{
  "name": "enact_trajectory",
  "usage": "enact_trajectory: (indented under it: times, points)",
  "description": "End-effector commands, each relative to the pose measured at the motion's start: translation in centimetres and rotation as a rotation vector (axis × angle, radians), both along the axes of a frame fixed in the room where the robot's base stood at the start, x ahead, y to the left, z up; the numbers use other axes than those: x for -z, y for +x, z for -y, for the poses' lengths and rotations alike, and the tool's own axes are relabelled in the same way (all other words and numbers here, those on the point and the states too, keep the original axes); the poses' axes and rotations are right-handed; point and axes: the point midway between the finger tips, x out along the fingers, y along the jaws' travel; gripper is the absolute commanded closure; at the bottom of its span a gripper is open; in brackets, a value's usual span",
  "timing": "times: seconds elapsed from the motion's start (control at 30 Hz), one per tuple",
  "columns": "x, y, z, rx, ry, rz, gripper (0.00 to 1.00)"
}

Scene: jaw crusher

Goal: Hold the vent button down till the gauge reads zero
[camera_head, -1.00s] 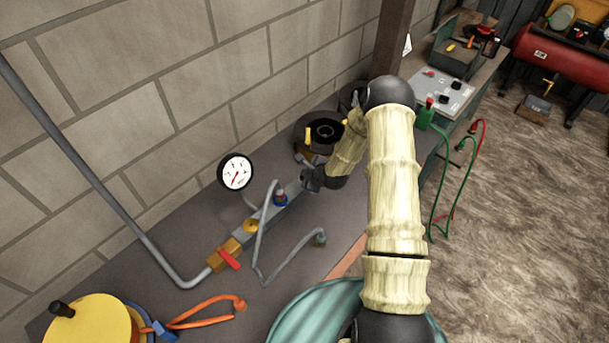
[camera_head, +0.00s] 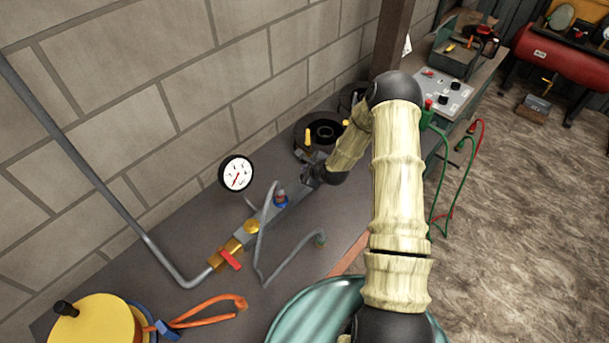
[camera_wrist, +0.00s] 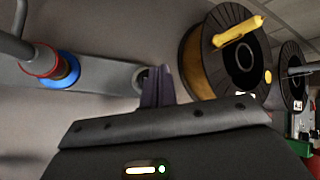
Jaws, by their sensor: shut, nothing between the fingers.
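The gauge (camera_head: 236,174) is a round white dial with a black rim and a red needle, standing above a grey manifold bar (camera_head: 264,218) on the bench. The needle points down and left; its numbers are too small to read. My gripper (camera_head: 307,172) is at the far end of the bar. In the wrist view its shut, empty fingers (camera_wrist: 157,88) are beside a small dark round part (camera_wrist: 139,79) at the bar's end, which looks like the vent button. The fingers partly cover it, and I cannot tell whether they touch or press it.
A black spool (camera_wrist: 222,50) stands close beyond my gripper. The block wall rises behind; an orange hose (camera_head: 207,309) lies at front left.

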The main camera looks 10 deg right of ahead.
Motion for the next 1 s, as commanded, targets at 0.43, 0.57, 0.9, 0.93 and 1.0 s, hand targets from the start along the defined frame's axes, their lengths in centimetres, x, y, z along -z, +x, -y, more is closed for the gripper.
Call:
enact_trajectory:
  times: [0.43, 0.57, 0.9, 0.93, 1.0]
  points:
    - [-4.0, 0.0, 0.0, 0.001, 0.0, 0.001, 1.0]
    - [-4.3, 0.0, 0.0, 0.001, 0.001, 0.0, 1.0]
    - [-4.2, 0.0, 0.0, 0.0, 0.0, 0.0, 1.0]
    - [-4.2, 0.0, 0.0, 0.0, 0.0, 0.0, 1.0]
    - [-4.2, 0.0, 0.0, 0.0, 0.0, 0.0, 1.0]
